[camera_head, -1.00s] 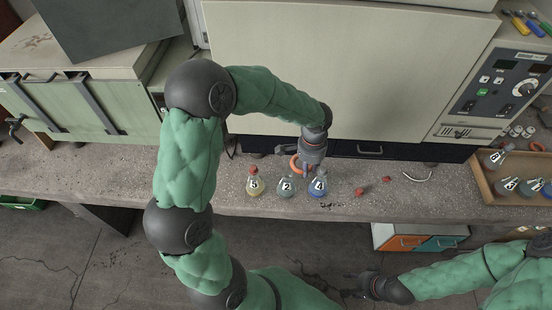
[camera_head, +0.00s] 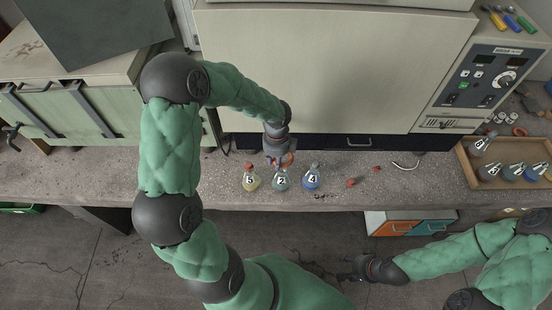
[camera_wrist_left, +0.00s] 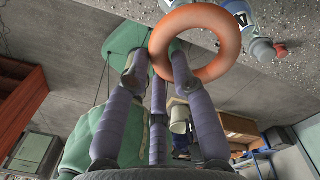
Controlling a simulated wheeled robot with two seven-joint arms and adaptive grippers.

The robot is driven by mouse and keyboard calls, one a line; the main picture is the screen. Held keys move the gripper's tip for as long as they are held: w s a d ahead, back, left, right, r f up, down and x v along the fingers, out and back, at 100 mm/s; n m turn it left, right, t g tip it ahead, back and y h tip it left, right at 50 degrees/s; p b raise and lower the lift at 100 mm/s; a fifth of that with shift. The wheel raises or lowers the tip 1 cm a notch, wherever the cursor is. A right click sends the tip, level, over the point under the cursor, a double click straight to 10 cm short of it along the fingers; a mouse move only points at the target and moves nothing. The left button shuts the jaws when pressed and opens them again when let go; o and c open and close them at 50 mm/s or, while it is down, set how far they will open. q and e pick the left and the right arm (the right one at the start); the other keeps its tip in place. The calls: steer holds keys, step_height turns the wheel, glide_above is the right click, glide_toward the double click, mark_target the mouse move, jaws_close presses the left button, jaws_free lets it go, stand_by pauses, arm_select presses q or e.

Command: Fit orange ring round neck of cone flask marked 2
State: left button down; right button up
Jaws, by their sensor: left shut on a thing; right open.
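The cone flask marked 2 (camera_head: 280,184) stands upright on the bench, between the flask marked 5 (camera_head: 251,184) and the blue flask marked 4 (camera_head: 312,182). My left gripper (camera_head: 279,160) is just above and behind the flask marked 2, shut on the orange ring (camera_head: 289,159). The ring looks apart from the flask, but the gripper partly hides that area. In the left wrist view the ring (camera_wrist_left: 232,48) is pinched at its edge by the fingertips, its hole clear. My right gripper (camera_head: 352,275) is open and empty, low in front of the bench.
Small red pieces (camera_head: 351,183) and a curved pale item (camera_head: 405,165) lie right of the flasks. A wooden tray (camera_head: 470,172) with several flasks stands at the far right. A large pale cabinet (camera_head: 330,70) rises behind the bench.

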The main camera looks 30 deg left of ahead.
arm_select(q)
step_height(320, 180, down, 6)
steer(key=b, duration=0.5)
steer(key=shift+b, duration=0.35)
steer(key=shift+p, duration=0.45)
stand_by(0.7)
steer(key=shift+f+b, duration=0.4)
steer(key=shift+f, duration=0.2)
steer(key=shift+c, duration=2.4)
jaws_free()
steer(key=shift+r, duration=0.15)
steer(key=shift+r+p, duration=1.55)
steer(key=shift+p, duration=0.15)
